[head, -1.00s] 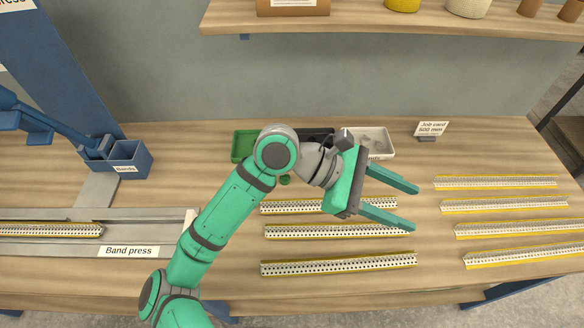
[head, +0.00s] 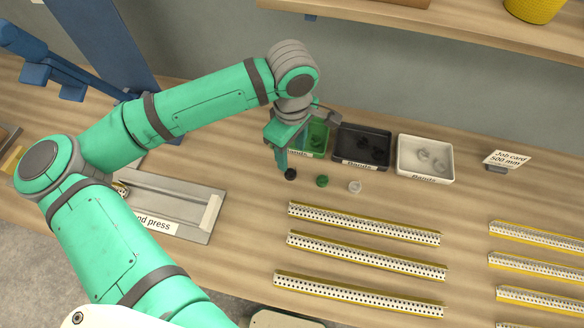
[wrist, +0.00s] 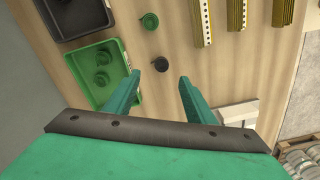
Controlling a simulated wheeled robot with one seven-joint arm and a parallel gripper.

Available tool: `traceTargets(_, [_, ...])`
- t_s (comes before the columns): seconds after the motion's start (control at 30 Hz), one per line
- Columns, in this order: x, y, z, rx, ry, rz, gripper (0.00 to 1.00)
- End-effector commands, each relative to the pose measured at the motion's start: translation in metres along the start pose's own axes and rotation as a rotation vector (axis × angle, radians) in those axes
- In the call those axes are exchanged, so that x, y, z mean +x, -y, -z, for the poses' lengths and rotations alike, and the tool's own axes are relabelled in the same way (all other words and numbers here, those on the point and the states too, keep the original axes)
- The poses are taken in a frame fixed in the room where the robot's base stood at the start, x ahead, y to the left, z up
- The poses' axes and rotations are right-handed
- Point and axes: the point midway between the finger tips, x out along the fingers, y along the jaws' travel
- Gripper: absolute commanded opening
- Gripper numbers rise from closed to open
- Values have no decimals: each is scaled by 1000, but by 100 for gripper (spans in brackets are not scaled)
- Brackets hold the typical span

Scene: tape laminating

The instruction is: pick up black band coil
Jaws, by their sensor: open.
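The black band coil (head: 290,174) lies on the wooden table in front of the green tray, at the left end of a row of three small coils. In the wrist view the black band coil (wrist: 160,64) shows just beyond and between my fingertips. My gripper (head: 281,168) points down close to the coil in the head view, partly hidden by my own wrist. In the wrist view my gripper (wrist: 160,77) is open, with nothing between its fingers. I cannot tell the exact height of the fingertips over the table.
A green coil (head: 322,181) and a white coil (head: 355,187) lie to the right. Behind stand a green tray (wrist: 103,92), a black tray (head: 362,148) and a white tray (head: 425,158) holding bands. Perforated strips (head: 365,223) lie in front; the band press (head: 170,205) is left.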

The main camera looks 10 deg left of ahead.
Motion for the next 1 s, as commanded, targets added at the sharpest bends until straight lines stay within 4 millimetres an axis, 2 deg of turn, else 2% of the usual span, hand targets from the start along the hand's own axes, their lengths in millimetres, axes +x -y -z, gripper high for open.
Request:
traceTargets(0.13, [23,0,-2,0,6,1,50])
traceTargets(0.47, [48,2,0,-2,6,0,50])
traceTargets(0.73, [82,2,-2,7,7,-1,50])
traceTargets(1.0, [91,2,0,4,4,-1,50])
